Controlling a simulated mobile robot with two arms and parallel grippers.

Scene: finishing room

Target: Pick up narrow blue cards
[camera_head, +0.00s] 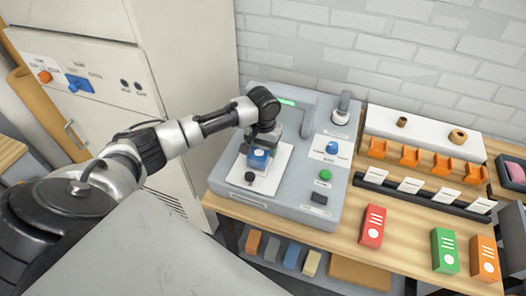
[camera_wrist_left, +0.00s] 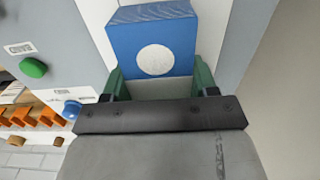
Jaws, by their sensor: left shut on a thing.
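The narrow blue cards (camera_head: 258,160) are a small blue pack over the white plate of the grey machine. In the left wrist view the blue cards (camera_wrist_left: 150,35) show a white round mark and a pale lower part between the green fingers. My left gripper (camera_head: 262,147) is shut on the pack from above; in the left wrist view its fingers (camera_wrist_left: 160,88) stand on both sides of it. I cannot tell whether the pack touches the plate. My right gripper is not in view.
Red (camera_head: 372,226), green (camera_head: 444,250) and orange (camera_head: 485,258) packs stand on the wooden table to the right. A tall cabinet (camera_head: 190,60) is at left.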

